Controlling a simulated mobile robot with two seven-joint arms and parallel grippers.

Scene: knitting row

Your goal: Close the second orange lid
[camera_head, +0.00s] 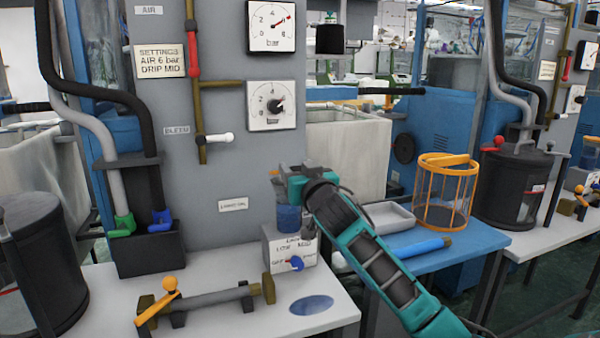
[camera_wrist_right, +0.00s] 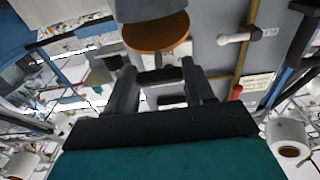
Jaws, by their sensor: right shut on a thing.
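An orange wire basket (camera_head: 446,190) with a round orange lid (camera_head: 447,159) on top stands on the blue table at the right. Whether that lid is fully closed I cannot tell. My right gripper (camera_head: 290,172) is left of the basket, just above a small blue jar (camera_head: 288,218), apart from the orange lid. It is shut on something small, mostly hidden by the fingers. The right wrist view shows the fingers (camera_wrist_right: 160,78) with a round orange-brown disc (camera_wrist_right: 156,32) beyond them on a grey body. Its identity is unclear. My left gripper is out of view.
A labelled box (camera_head: 290,246) carries the blue jar. A pipe (camera_head: 210,298) with an orange ball lever (camera_head: 168,286) lies on the white bench. A grey panel (camera_head: 225,170) with gauges rises behind.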

